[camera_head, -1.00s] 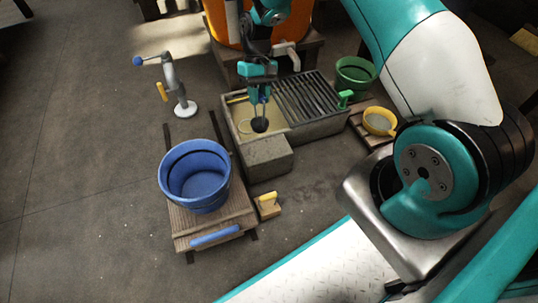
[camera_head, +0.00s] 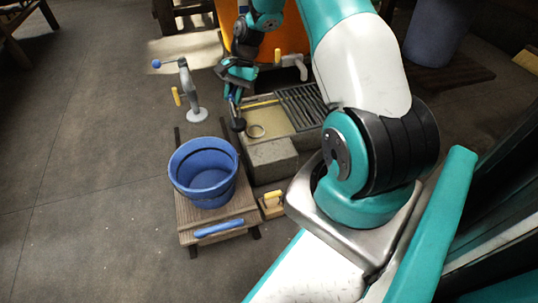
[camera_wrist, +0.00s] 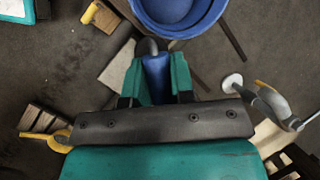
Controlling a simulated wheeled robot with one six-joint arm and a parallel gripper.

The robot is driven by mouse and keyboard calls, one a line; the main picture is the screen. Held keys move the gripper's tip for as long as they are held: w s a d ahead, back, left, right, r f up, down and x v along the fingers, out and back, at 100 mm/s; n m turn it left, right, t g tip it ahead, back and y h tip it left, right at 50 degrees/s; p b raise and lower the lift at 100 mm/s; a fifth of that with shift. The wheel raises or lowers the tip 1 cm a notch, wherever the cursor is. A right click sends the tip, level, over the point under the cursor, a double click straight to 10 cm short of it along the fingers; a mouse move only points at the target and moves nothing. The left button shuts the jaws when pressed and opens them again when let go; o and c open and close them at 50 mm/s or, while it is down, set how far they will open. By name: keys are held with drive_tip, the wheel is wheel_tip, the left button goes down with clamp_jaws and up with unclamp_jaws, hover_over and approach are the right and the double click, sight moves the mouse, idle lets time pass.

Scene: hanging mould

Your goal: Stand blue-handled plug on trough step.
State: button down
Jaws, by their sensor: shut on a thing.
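The blue-handled plug has a dark round body (camera_head: 238,125) and a blue handle (camera_wrist: 155,72). My gripper (camera_head: 235,99) is shut on the blue handle, with the dark end hanging below the fingers. In the wrist view the teal fingers (camera_wrist: 158,80) clasp both sides of the handle. The grey trough (camera_head: 297,131) stands behind and right of the plug in the head view. Its lower block, the step (camera_head: 271,158), is at the front. The plug hangs near the trough's left edge, left of and beyond the step, and appears apart from it.
A blue bucket (camera_head: 203,172) stands on a wooden stand in front. A yellow-handled block (camera_head: 272,203) lies beside it. A grey post with a blue knob (camera_head: 190,95) stands to the left. A grate (camera_head: 302,106) covers the trough's right part. My upper arm blocks the right side.

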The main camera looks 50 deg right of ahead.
drive_tip(key=s+d+r+m+t+h+b, duration=0.15)
drive_tip(key=s+d+m+t, duration=0.3)
drive_tip(key=d+m, duration=0.7)
wheel_tip(320, 180, down, 20)
drive_tip(key=b, duration=1.1)
drive_tip(key=shift+r+h, duration=0.15)
drive_tip(key=shift+h, duration=0.2)
drive_tip(key=shift+s+d+n+g, duration=0.1)
drive_tip(key=shift+n+g, duration=0.15)
drive_tip(key=c, duration=1)
unclamp_jaws()
